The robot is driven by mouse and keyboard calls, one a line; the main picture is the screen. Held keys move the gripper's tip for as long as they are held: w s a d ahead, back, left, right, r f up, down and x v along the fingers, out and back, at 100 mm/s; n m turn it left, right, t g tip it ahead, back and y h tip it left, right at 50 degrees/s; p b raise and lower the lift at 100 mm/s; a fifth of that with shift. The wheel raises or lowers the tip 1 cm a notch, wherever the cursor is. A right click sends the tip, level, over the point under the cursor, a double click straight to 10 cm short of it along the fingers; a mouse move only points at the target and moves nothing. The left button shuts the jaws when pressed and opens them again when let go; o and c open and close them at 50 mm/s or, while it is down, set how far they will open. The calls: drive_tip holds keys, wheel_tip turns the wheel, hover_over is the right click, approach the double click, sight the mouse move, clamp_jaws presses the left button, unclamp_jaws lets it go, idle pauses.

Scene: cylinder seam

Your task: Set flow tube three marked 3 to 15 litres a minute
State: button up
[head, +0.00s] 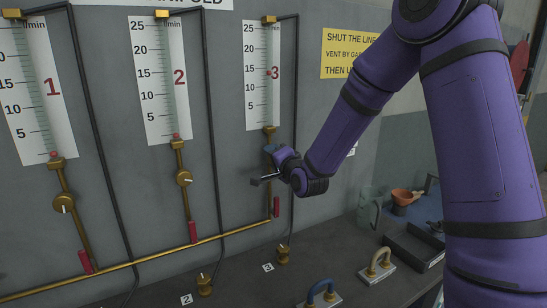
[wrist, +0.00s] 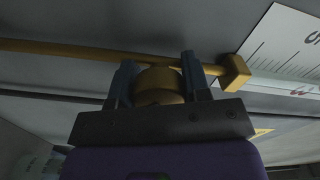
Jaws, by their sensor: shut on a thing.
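Flow tube three (head: 268,95) stands on the panel, marked with a red 3 beside its scale. Its red float (head: 268,73) is near the 15 mark; the exact reading is too small to tell. My gripper (head: 270,163) is at the valve below this tube and hides the knob in the head view. In the wrist view, the two dark fingers of my gripper (wrist: 157,72) are on either side of the round brass knob (wrist: 158,85), shut on it. A brass pipe (wrist: 70,50) runs behind the knob to a brass block (wrist: 235,72).
Flow tubes one (head: 40,90) and two (head: 172,80) are to the left, their floats near the bottom. Their knobs (head: 64,203) (head: 184,178) hang below. A black tray (head: 412,250) and padlock-like pieces (head: 378,265) are on the bench at right.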

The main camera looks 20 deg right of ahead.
drive_tip(key=shift+m, duration=0.6)
drive_tip(key=o, duration=0.9)
drive_tip(key=s, duration=0.3)
drive_tip(key=s+d, duration=0.1)
drive_tip(key=s, duration=0.3)
drive_tip(key=s+d, duration=0.1)
drive_tip(key=s, duration=0.2)
drive_tip(key=shift+s+d, duration=0.1)
drive_tip(key=shift+s, duration=0.25)
